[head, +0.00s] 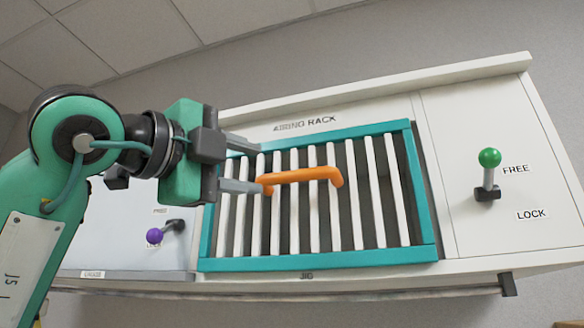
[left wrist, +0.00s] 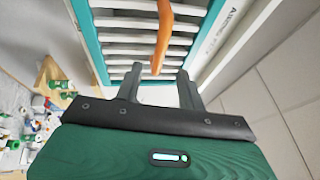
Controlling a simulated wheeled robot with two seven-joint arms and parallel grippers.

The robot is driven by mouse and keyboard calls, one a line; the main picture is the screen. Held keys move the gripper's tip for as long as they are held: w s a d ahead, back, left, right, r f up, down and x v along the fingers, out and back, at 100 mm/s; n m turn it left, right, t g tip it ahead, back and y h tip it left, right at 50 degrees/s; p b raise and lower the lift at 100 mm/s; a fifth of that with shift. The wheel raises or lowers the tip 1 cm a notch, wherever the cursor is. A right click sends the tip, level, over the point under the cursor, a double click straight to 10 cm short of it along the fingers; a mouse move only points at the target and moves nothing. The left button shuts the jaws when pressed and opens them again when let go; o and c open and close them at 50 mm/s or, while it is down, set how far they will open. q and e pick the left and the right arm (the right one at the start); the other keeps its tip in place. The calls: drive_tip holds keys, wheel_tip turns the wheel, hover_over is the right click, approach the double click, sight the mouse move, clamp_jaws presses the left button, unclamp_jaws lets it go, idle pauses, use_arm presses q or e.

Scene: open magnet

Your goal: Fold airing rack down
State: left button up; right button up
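The airing rack (head: 340,262) has a teal frame and white slats and lies against the white panel, under the label "AIRING RACK". An orange handle (head: 302,175) crosses its middle; it also shows in the left wrist view (left wrist: 163,35). My left gripper (head: 262,168) is open at the handle's left end, its fingers apart. In the left wrist view the handle's end lies ahead of the gap between the fingers (left wrist: 158,77); contact cannot be told. A green-knobbed lever (head: 489,160) at right points up, beside "FREE". My right gripper is not in view.
A purple-knobbed lever (head: 155,236) on the left panel points down-left, by "LOCK". My left arm covers part of that panel. A wooden shelf or table (left wrist: 60,100) with several small items shows in the left wrist view.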

sight(287, 175)
use_arm(q)
drive_tip(key=p+x, duration=0.4)
drive_tip(key=x, duration=0.5)
drive_tip(key=shift+w+r, duration=0.1)
drive_tip(key=shift+r, duration=0.05)
drive_tip(key=shift+w+d, duration=0.25)
drive_tip(key=shift+d, duration=0.1)
clamp_jaws()
